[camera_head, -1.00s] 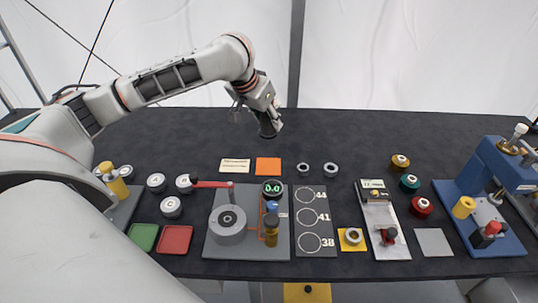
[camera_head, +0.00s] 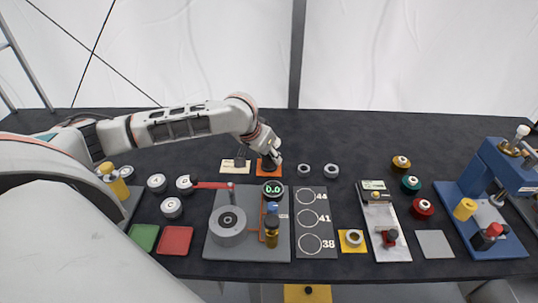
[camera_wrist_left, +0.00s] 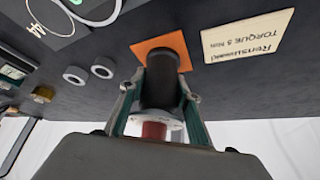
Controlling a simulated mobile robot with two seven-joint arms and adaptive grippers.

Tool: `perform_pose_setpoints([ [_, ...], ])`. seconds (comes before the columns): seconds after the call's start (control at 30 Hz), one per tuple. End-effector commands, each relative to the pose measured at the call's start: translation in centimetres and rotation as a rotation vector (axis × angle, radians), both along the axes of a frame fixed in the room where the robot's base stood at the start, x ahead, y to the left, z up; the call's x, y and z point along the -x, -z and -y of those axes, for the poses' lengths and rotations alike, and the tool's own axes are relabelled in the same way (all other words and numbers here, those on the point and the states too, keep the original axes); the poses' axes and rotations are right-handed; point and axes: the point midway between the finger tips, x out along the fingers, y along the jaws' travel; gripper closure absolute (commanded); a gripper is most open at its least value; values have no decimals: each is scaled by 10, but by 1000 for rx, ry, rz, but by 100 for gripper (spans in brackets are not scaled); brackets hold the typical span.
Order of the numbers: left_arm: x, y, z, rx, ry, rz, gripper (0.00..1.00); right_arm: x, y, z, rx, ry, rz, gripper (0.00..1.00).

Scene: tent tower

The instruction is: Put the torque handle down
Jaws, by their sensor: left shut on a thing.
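My left gripper (camera_head: 269,153) is shut on the torque handle (camera_head: 267,169), a black cylinder. In the left wrist view the handle (camera_wrist_left: 160,82) stands between the fingers (camera_wrist_left: 157,98), with a pale disc and a red part at its near end. Its black far end lies over the orange square (camera_wrist_left: 142,48), which also shows in the head view (camera_head: 276,173). I cannot tell whether the handle touches the square. My right gripper is not in view.
A cream card (camera_head: 230,167) with torque writing lies left of the orange square. Two grey rings (camera_head: 331,170) lie to the right. A grey plate (camera_head: 217,249) with a round fixture, red lever and display stands in front. The dark table behind is clear.

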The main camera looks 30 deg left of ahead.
Motion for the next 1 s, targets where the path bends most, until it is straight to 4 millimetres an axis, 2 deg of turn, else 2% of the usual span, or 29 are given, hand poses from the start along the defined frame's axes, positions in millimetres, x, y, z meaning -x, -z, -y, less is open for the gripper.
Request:
perform_pose_setpoints([
  [0.23, -1, 1, 0, 0, 0, 2, 100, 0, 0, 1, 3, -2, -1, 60],
  [0.27, 0, 2, 0, 0, 0, 0, 65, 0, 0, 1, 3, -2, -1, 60],
  [0.3, 0, 2, 0, 0, 0, 0, 55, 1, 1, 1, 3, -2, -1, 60],
  [0.33, 0, 2, 0, 0, 0, 0, 51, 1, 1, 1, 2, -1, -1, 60],
  [0.77, 1, -4, -1, -1, 0, 1, 51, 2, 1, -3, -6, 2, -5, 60],
  [0.87, 7, -15, -1, -1, 0, 2, 51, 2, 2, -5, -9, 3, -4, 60],
  [1.0, 21, -40, -2, -3, 1, 5, 51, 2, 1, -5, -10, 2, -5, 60],
])
